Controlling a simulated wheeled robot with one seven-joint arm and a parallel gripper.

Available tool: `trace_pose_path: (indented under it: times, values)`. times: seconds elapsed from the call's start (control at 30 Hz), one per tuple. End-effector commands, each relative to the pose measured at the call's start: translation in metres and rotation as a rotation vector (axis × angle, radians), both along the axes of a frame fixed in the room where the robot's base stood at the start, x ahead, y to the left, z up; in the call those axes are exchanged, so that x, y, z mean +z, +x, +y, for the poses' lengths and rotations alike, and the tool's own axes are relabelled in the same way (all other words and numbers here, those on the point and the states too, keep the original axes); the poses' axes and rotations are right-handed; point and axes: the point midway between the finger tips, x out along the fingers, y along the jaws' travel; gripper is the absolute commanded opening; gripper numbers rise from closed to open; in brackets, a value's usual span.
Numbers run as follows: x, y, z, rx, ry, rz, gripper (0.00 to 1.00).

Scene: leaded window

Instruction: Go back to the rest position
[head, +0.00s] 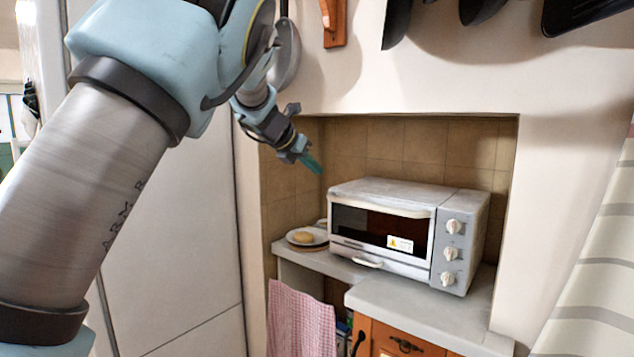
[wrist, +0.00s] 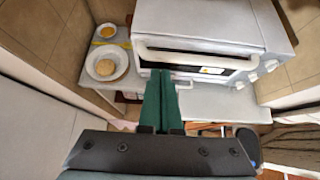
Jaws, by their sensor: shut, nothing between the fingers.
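My gripper (head: 312,163) is raised in the air in front of the tiled niche, to the upper left of the toaster oven. Its green fingers (wrist: 160,92) are together and hold nothing. In the wrist view the fingertips point toward the oven's front, and in the head view they sit apart from it. My arm crosses the left of the head view.
A white toaster oven (head: 383,211) with its door shut stands on the counter (head: 430,316). A plate (head: 291,238) with a round yellowish item is left of it. A checked towel (head: 300,322) hangs below. Utensils (head: 480,10) hang above.

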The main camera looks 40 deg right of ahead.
Motion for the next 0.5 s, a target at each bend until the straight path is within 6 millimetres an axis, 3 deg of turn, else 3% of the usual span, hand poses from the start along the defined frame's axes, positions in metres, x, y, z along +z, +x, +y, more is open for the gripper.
trace_pose_path:
  times: [0.33,0.43,0.5]
  values:
    - [0.005,0.006,0.009,0.033,-0.018,0.021,0.0]
    - [0.005,0.031,0.03,0.166,-0.093,0.111,0.0]
    - [0.004,0.059,0.058,0.325,-0.184,0.219,0.0]
